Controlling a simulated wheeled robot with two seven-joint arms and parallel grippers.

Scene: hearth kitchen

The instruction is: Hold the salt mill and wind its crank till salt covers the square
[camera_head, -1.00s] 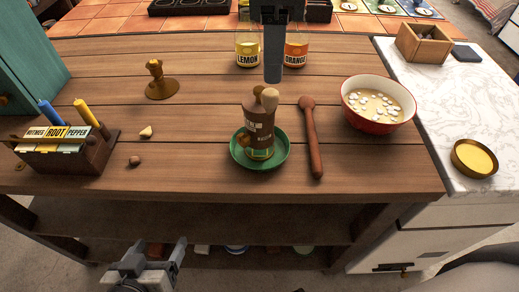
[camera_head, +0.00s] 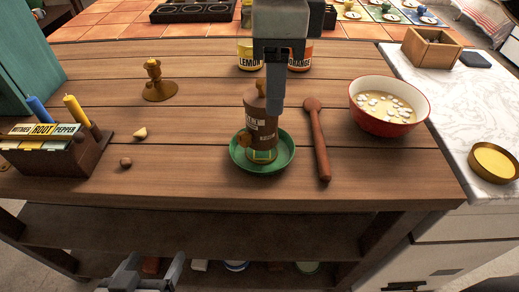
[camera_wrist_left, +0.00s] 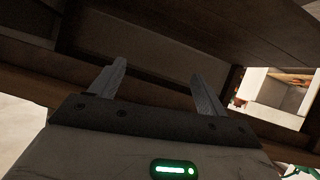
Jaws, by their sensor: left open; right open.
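The brown salt mill (camera_head: 262,128) stands upright on a green dish (camera_head: 288,160), with a pale label and a round brown knob at its lower left. A yellow and green patch (camera_head: 262,156) shows at its foot; I cannot tell whether this is the square.
A wooden spoon (camera_head: 318,140) lies right of the dish, beside a red bowl (camera_head: 390,120). A spice rack (camera_head: 60,155) and a brass stand (camera_head: 158,88) are at left. Lemon (camera_head: 249,58) and orange (camera_head: 300,58) jars stand behind. The front left tabletop is mostly clear.

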